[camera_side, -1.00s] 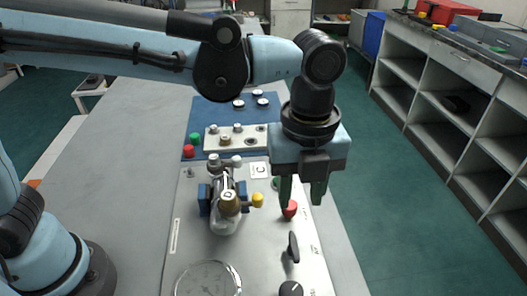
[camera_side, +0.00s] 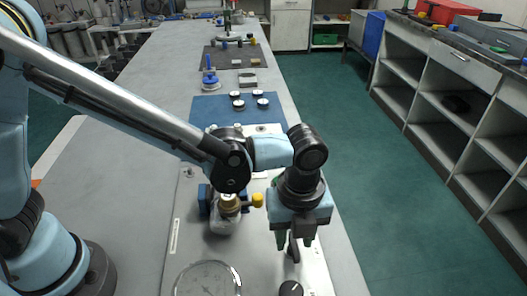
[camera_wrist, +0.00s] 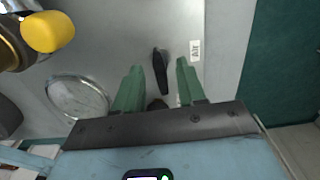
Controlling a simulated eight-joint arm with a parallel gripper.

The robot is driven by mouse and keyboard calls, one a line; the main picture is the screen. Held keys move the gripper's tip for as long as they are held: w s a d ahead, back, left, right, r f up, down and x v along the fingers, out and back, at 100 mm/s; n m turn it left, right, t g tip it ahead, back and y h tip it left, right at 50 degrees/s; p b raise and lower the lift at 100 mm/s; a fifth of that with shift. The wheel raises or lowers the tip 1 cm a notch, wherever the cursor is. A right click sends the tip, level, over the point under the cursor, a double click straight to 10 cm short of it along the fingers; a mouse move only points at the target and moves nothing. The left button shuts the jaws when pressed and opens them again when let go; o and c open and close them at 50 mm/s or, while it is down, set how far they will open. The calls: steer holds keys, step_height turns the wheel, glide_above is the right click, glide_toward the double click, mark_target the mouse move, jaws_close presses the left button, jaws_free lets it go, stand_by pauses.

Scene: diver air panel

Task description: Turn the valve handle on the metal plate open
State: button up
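The metal plate (camera_side: 258,262) lies on the grey bench. A black valve handle (camera_side: 293,252) stands on its right part, just below my gripper (camera_side: 294,238). In the wrist view, the handle (camera_wrist: 159,75) shows between my green fingertips (camera_wrist: 159,66), with an "Air" label (camera_wrist: 195,50) to its right. My gripper is open and empty, with a gap on both sides of the handle. I cannot tell whether the fingertips reach down to the handle's height.
A round gauge (camera_side: 208,279) sits at the plate's near left, and a black knob (camera_side: 291,289) near its front. A brass fitting with a yellow knob (camera_side: 257,200) stands left of my gripper. A blue mat (camera_side: 215,108) with round parts lies behind. The plate around the handle is fairly clear.

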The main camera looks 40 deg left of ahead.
jaws_close()
